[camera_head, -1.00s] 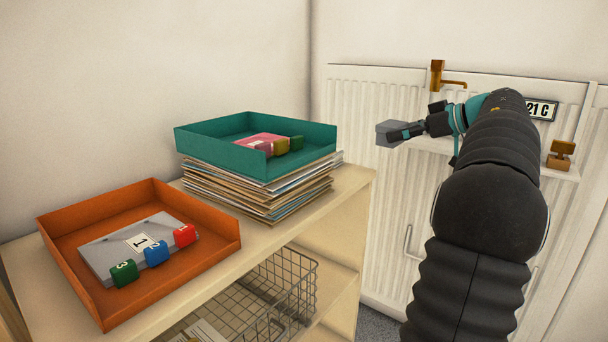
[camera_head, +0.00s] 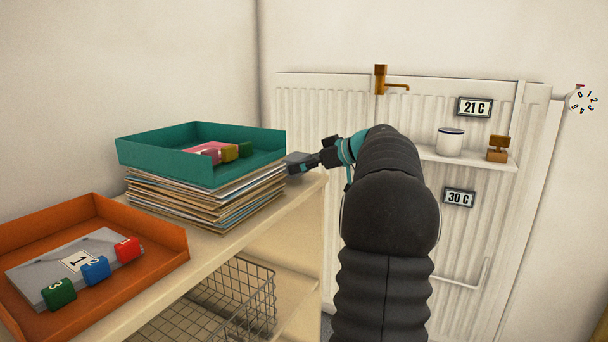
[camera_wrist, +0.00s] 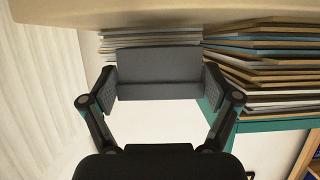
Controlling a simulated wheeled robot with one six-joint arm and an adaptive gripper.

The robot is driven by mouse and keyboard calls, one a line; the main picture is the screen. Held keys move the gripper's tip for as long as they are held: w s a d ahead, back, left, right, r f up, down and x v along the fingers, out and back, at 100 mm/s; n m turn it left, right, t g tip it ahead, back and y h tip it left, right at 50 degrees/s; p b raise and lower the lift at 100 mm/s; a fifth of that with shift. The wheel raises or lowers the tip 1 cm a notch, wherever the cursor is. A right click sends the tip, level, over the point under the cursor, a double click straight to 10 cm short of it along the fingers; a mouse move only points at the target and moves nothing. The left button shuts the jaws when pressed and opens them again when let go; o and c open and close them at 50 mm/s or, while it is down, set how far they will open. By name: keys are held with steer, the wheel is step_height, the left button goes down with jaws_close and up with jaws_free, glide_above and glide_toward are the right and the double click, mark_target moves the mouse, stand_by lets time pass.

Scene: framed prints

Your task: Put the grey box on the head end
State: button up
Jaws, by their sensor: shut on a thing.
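My gripper (camera_head: 318,161) is shut on the grey box (camera_head: 297,161). In the head view the box is just right of the teal tray and the paper stack, at the far right end of the wooden shelf unit's top (camera_head: 240,222). Whether it touches the top is not clear. In the wrist view the grey box (camera_wrist: 160,74) sits between both fingers, with the paper stack (camera_wrist: 270,65) beside it.
The teal tray (camera_head: 180,158) with small blocks rests on the paper stack (camera_head: 200,200). An orange tray (camera_head: 150,270) holds a grey numbered slab and coloured blocks. A white mug (camera_head: 450,142) and a small wooden stand (camera_head: 497,148) are on the radiator ledge. A wire basket (camera_head: 250,295) is below.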

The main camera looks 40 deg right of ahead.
steer(key=shift+f, duration=1)
steer(key=shift+f, duration=0.1)
steer(key=o, duration=1)
